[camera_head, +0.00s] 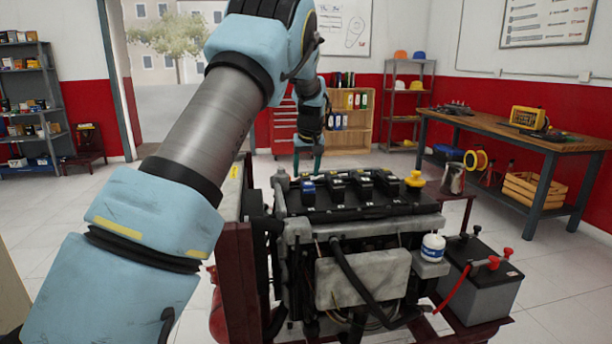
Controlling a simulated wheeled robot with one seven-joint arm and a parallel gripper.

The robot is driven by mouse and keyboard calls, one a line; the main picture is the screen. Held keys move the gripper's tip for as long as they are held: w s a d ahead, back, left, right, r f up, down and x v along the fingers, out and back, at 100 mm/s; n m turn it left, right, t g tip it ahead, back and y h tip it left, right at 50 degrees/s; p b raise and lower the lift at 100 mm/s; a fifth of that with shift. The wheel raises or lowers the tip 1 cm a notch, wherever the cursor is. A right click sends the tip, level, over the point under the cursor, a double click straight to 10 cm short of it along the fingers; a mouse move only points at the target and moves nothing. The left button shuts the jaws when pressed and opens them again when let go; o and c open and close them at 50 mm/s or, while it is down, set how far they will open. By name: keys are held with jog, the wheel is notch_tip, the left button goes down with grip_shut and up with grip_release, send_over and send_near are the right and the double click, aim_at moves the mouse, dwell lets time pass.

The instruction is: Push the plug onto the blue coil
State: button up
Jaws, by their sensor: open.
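The blue coil (308,189) sits at the left end of a row of coils on the dark top cover of the engine (360,207). The other coils in the row look black. My gripper (308,162) is open, its teal fingers pointing down just above or behind the blue coil. I cannot tell whether it touches anything. The plug is too small or hidden to make out.
A yellow cap (415,179) stands at the right end of the engine top. A white canister (433,247) and a battery (478,285) with red terminals are at its right. A workbench (520,135) stands further right.

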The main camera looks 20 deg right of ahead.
jog(key=b+v, duration=0.1)
jog(key=v, duration=0.8)
jog(key=shift+b, duration=0.4)
jog(key=shift+s+r, duration=0.1)
jog(key=shift+s, duration=0.05)
